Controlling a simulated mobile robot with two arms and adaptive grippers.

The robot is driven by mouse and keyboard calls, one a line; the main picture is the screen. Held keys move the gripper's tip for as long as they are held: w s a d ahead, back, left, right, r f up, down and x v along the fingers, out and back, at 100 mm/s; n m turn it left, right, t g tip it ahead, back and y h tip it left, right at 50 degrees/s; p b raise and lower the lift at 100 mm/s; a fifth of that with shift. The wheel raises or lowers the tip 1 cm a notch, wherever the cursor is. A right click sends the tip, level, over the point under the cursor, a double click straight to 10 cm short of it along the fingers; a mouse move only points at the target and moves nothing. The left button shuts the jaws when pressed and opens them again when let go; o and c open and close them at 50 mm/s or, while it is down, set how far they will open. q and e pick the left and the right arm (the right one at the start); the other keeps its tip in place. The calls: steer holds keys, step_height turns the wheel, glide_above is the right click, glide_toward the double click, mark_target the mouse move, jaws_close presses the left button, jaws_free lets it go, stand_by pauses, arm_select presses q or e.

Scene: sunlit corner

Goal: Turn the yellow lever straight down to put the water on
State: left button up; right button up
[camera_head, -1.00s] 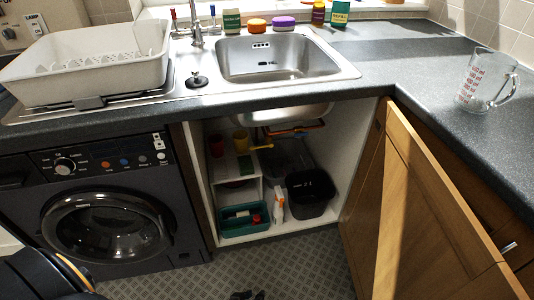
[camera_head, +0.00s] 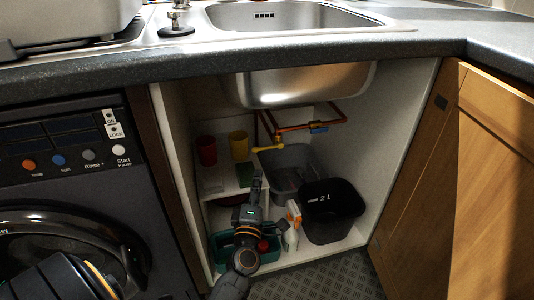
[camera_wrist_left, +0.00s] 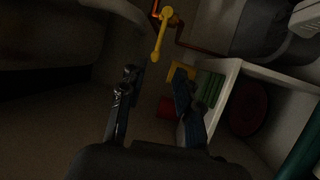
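The yellow lever (camera_head: 267,148) is on the copper pipework under the sink. In the head view it lies roughly level, its free end pointing left from the valve. In the left wrist view the lever (camera_wrist_left: 160,38) shows at the top, its free end ahead of the gap between my fingers. My left gripper (camera_head: 257,178) reaches into the cupboard just below the lever's free end. In the left wrist view my left gripper (camera_wrist_left: 156,76) is open, with nothing between its fingers, and seems apart from the lever. My right gripper is not in view.
A blue handle (camera_head: 318,127) sits on the pipe to the right. A white shelf (camera_head: 221,193) holds a red cup (camera_head: 207,151) and a yellow cup (camera_head: 238,144). A black bin (camera_head: 333,212), a spray bottle (camera_head: 292,226) and a teal crate (camera_head: 222,254) stand below. The wooden door (camera_head: 425,165) is open.

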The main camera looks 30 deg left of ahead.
mark_target(264, 148)
arm_select(q)
steer(key=b+x, duration=0.2)
steer(key=x, duration=1.1)
steer(key=shift+w+r, duration=0.2)
steer(key=shift+w, duration=0.1)
jaws_close()
